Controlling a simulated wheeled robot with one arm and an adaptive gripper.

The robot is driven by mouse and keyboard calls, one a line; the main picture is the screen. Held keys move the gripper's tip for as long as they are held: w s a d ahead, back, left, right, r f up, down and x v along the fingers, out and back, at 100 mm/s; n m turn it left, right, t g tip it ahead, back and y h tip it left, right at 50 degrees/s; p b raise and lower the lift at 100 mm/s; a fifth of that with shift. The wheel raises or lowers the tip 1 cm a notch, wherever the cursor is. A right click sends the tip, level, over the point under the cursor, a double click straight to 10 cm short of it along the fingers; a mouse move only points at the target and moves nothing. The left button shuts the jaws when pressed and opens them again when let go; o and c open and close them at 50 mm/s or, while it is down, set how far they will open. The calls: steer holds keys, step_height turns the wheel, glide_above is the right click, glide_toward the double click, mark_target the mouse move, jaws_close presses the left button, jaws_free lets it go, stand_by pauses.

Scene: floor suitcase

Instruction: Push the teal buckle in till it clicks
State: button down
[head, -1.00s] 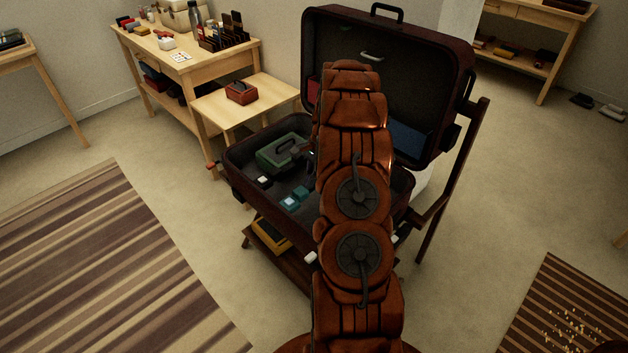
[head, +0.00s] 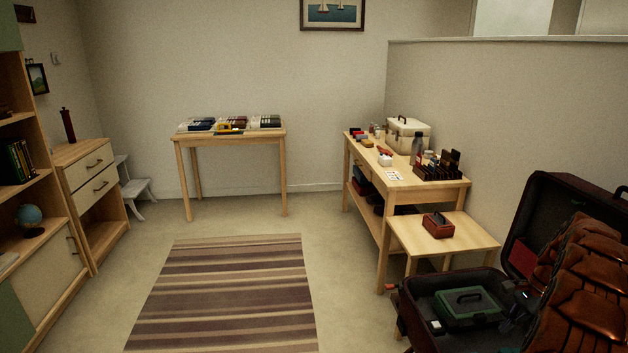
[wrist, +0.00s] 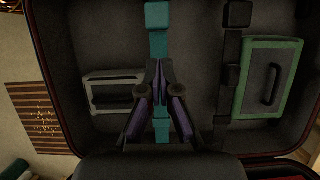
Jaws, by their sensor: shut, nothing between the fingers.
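In the wrist view, the teal buckle part (wrist: 157,15) sits at the top centre on a teal strap. More teal strap (wrist: 183,122) shows behind and between the fingers; my gripper hides how the teal parts meet, so I cannot tell whether they are joined. My gripper (wrist: 158,66) is shut and empty, its fingertips just below the teal buckle part in the picture; I cannot tell if they touch the strap. In the head view the open suitcase (head: 422,318) is at the lower right, partly cut off, and the buckle is not clearly visible.
A green case (wrist: 268,78), a grey-framed case (wrist: 113,92) and a black strap (wrist: 228,50) lie in the suitcase around my gripper. A small table (head: 470,235) with a red box (head: 438,226) stands beside it. The striped rug (head: 225,290) is clear.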

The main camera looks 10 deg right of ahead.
steer(key=s+a+r+n+g+h+p, duration=0.1)
steer(key=s+a+r+n+p, duration=0.2)
steer(key=a+r, duration=0.8)
steer(key=s+a+r+n+h+p, duration=0.15)
steer(key=a+r+n, duration=0.55)
steer(key=a, duration=0.8)
steer(key=s+a+r+n+g+p, duration=0.1)
steer(key=s+a+r+n+p, duration=0.4)
steer(key=s+a, duration=0.65)
steer(key=s+a+n+h, duration=0.2)
steer(key=s+n, duration=0.1)
steer(key=s, duration=1.2)
steer(key=shift+r, duration=0.45)
